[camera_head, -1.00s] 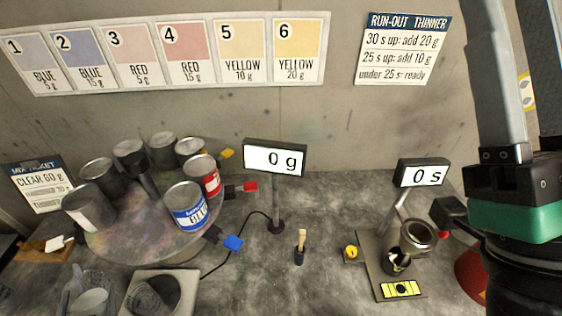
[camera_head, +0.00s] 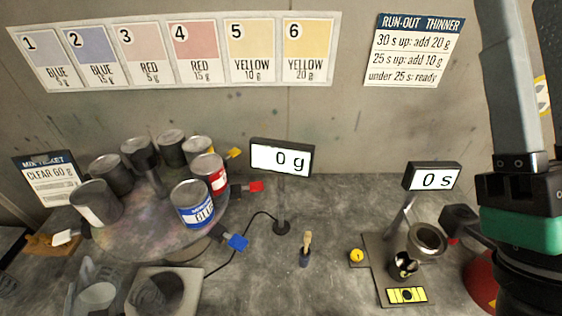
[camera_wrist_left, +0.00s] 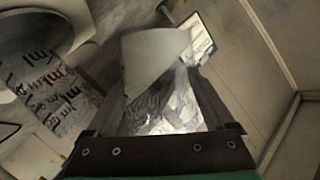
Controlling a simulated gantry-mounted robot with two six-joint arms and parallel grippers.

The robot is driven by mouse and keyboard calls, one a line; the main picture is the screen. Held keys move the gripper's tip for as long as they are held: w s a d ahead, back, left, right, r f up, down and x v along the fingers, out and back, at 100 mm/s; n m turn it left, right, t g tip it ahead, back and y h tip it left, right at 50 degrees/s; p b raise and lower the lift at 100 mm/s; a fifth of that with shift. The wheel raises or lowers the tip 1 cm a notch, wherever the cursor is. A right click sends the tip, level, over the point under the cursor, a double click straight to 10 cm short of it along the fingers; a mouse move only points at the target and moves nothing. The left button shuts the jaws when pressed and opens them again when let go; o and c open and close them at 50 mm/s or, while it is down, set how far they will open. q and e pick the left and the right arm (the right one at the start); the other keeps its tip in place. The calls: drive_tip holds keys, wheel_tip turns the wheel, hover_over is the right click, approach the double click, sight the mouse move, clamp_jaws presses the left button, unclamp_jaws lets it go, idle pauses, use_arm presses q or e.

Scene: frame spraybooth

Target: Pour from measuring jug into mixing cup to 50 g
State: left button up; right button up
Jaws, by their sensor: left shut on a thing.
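The measuring jug (camera_head: 96,298) is a clear vessel with pale contents, at the lower left of the head view. Beside it, to its right, the mixing cup (camera_head: 180,291) stands on the square scale plate (camera_head: 197,278). The scale display (camera_head: 282,158) reads 0 g. In the left wrist view my left gripper (camera_wrist_left: 160,95) is shut on the clear, ml-marked jug (camera_wrist_left: 155,55). Another ml-marked clear vessel (camera_wrist_left: 45,95), seemingly the mixing cup, is close on the left there. My left gripper cannot be made out in the head view.
A round turntable (camera_head: 150,231) with several paint cans stands behind the jug and scale. A brush (camera_head: 306,247) stands upright mid-table. At right are a timer display (camera_head: 432,177) reading 0 s and a metal flow cup (camera_head: 427,240). The bench between is mostly clear.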

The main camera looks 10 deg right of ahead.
idle(0.5)
use_arm(q)
drive_tip(key=shift+d+f+m+b, duration=0.15)
drive_tip(key=shift+d+m+b, duration=0.1)
drive_tip(key=shift+m+b, duration=0.2)
drive_tip(key=shift+d+y, duration=0.1)
drive_tip(key=shift+y, duration=0.3)
idle(0.5)
drive_tip(key=shift+r+m+t+y+b, duration=0.2)
drive_tip(key=shift+m+t+y+b, duration=0.15)
drive_tip(key=shift+m, duration=0.5)
drive_tip(key=shift+r, duration=0.1)
